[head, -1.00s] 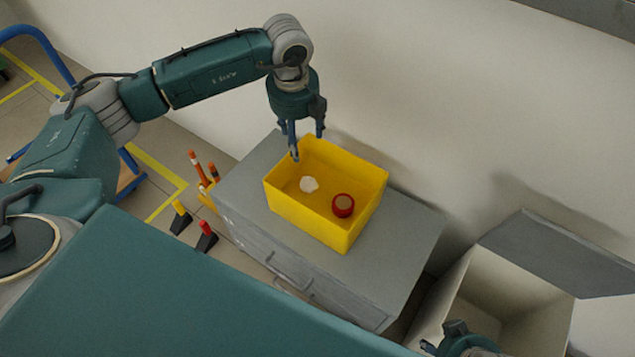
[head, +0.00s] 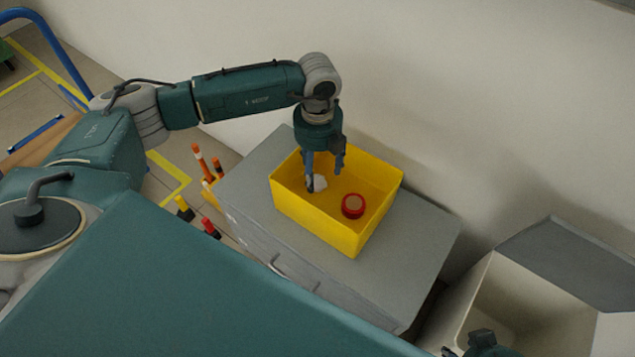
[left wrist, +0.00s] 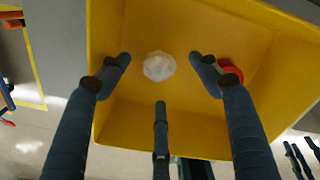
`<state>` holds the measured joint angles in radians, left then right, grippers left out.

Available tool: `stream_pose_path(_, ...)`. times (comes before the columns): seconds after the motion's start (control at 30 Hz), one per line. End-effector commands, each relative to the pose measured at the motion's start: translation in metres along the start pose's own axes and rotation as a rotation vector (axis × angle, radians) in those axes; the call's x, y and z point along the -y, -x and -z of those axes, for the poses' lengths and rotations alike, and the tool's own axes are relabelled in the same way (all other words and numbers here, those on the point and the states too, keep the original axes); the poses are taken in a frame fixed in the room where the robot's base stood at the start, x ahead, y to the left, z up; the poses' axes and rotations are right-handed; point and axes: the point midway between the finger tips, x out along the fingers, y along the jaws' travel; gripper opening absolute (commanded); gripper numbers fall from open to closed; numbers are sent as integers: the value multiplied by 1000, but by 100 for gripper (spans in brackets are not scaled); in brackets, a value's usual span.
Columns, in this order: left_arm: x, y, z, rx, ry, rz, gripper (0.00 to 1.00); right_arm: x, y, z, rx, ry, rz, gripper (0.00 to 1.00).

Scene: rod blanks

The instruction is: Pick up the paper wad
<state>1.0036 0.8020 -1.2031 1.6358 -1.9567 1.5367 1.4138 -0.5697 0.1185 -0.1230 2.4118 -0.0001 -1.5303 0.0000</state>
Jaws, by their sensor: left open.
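The paper wad (head: 320,184) is a small white crumpled lump on the floor of a yellow bin (head: 315,214). My left gripper (head: 325,180) points down into the bin, right by the wad, partly covering it in the head view. In the left wrist view, the wad (left wrist: 159,66) shows between the spread blue fingers of the left gripper (left wrist: 160,72), with the third finger below it. The gripper is open and empty. A part of my right gripper (head: 485,346) shows at the bottom edge of the head view; its fingers cannot be made out.
A red round object (head: 353,206) lies in the bin right of the wad; it is close to one finger in the left wrist view (left wrist: 230,70). The bin stands on a grey cabinet (head: 420,235) near the wall. An open pale box (head: 480,290) is at right.

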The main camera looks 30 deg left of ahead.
Motion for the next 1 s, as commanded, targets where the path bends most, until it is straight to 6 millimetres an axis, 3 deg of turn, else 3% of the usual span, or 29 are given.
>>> stream_pose_path(0.1, -1, -21, 1, -2, 0, -4, 63, -1, 12, 0, -9, -1, -1, 40)
stream_pose_path(0.23, -1, -40, 1, -1, 0, -2, 63, -1, 11, -2, -7, -1, -2, 40)
stream_pose_path(0.5, -1, -45, 0, 0, 0, -2, 63, -1, 12, -2, -7, -1, -2, 40)
stream_pose_path(0.7, -1, -44, 0, 0, 0, -1, 30, -1, 12, -2, -7, -1, -2, 40)
stream_pose_path(1.0, -1, -44, 0, 0, 0, -1, 30, 0, 12, -2, -7, 0, -2, 40)
